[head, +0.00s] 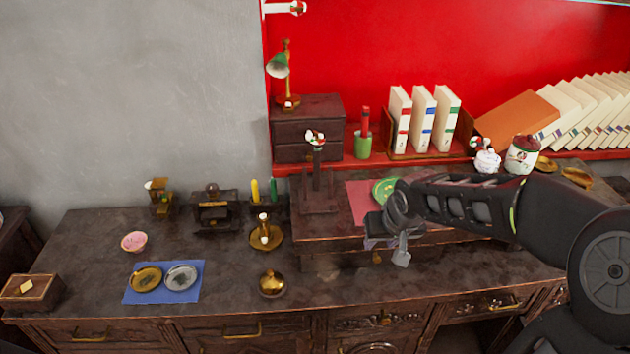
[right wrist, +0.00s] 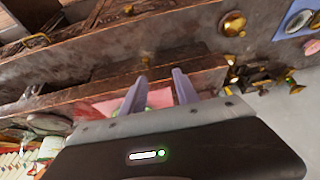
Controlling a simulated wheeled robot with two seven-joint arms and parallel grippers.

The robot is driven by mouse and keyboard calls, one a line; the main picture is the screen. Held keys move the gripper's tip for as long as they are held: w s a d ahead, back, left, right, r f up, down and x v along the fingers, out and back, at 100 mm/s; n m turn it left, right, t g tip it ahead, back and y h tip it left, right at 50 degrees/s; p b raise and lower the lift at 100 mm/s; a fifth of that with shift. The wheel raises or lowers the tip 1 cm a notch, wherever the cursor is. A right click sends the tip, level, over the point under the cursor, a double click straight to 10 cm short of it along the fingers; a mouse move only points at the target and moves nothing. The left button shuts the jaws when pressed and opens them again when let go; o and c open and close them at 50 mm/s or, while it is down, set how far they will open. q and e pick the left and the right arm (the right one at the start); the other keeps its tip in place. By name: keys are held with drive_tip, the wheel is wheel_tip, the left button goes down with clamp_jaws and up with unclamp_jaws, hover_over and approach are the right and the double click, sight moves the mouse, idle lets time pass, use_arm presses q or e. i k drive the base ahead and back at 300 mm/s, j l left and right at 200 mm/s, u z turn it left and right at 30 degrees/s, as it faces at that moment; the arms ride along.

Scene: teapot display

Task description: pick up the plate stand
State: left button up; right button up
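A dark wooden upright stand (head: 318,188), which looks like the plate stand, stands on the raised shelf of the desk, with a small red, white and green piece (head: 316,138) at its top. My right gripper (head: 388,250) is to the right of this stand and apart from it, by the front edge of the raised shelf. In the right wrist view the right gripper (right wrist: 160,76) has its two fingers apart with nothing held between them. I cannot make out the stand in that view. My left gripper is not in view.
A green plate (head: 384,190) on a pink mat (head: 362,205) lies close behind my right gripper. A gold bell-like object (head: 272,284), a candle holder (head: 265,237) and a blue mat (head: 164,282) with two plates are on the lower desktop. Books (head: 425,120) stand behind.

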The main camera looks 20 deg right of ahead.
sight(317, 200)
drive_tip(key=i, duration=0.9)
